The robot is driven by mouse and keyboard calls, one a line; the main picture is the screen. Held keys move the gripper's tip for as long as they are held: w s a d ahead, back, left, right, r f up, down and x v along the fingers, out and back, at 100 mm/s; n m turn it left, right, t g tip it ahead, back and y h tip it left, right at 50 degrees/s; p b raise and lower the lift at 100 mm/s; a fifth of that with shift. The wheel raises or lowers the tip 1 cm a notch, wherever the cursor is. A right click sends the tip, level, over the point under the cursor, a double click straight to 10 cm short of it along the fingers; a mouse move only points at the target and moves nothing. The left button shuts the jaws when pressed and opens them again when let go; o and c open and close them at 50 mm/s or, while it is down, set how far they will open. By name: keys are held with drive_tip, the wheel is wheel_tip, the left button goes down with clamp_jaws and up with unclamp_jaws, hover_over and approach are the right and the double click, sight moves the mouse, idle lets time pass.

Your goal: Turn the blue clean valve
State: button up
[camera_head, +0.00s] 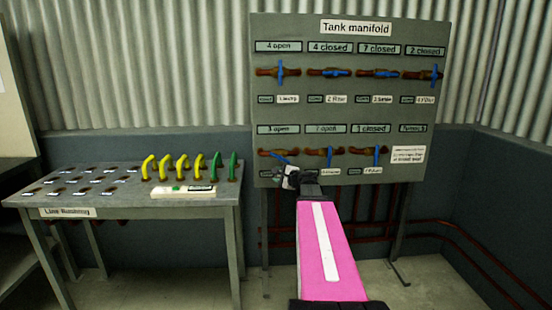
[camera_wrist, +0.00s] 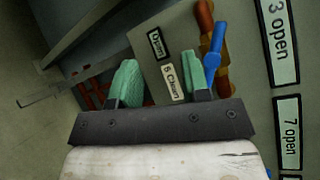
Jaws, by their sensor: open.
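The clean valve sits at the lower left of the tank manifold panel (camera_head: 350,110). Its copper body (camera_head: 266,153) has a short blue handle (camera_head: 280,159) slanting down to the right, and my gripper (camera_head: 291,177) is just below it. In the wrist view the blue handle (camera_wrist: 213,60) crosses the orange-brown valve body (camera_wrist: 224,75), and a label (camera_wrist: 169,75) reads "5 Clean". My gripper (camera_wrist: 159,80) is open with green fingertips. The handle is outside the fingers, just right of the right fingertip; contact cannot be told.
Other blue-handled valves (camera_head: 331,72) line the upper row, and two more, including one (camera_head: 330,154), stand right of the clean valve. A "3 open" plate (camera_wrist: 277,35) is above it. A grey table (camera_head: 120,200) with yellow and green handles (camera_head: 165,166) stands left.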

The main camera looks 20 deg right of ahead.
sight(277, 157)
drive_tip(key=w+d+r+m+t+h, duration=0.1)
drive_tip(key=d+r+m+t, duration=0.1)
drive_tip(key=d+r+m, duration=0.3)
drive_tip(key=shift+n, duration=0.8)
drive_tip(key=x, duration=1)
drive_tip(key=shift+w+d+f, duration=0.3)
drive_tip(key=shift+f, duration=0.05)
clamp_jaws()
